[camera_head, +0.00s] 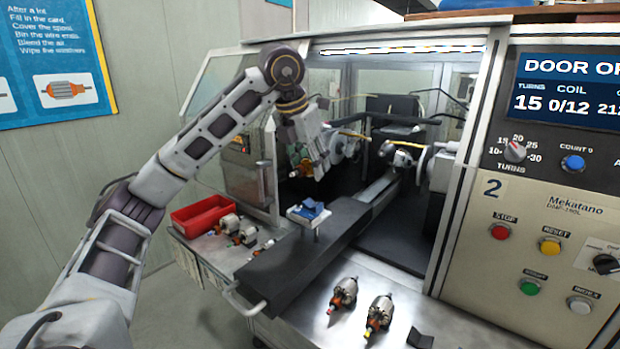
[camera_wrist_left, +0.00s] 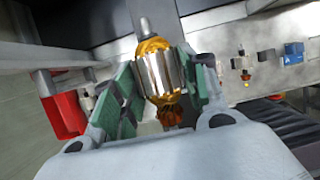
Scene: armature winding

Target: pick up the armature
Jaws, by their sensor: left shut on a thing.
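My left gripper (camera_head: 309,167) is raised at the open front of the winding machine, above and behind the blue-topped stand. In the left wrist view its green-padded fingers are closed on an armature (camera_wrist_left: 160,74). This armature has a silvery core, orange-yellow windings and a grey shaft, and it is clear of the table. Two other armatures, the left one (camera_head: 343,292) and the right one (camera_head: 379,312), lie on the front metal table. More armatures (camera_head: 239,229) lie beside the red tray. My right gripper is not in view.
A red tray (camera_head: 203,213) sits at the table's left. The small stand with a blue top (camera_head: 309,211) is near a dark rail (camera_head: 290,262). The machine's door is open, with chucks (camera_head: 403,157) inside. The control panel (camera_head: 560,215) stands at the right.

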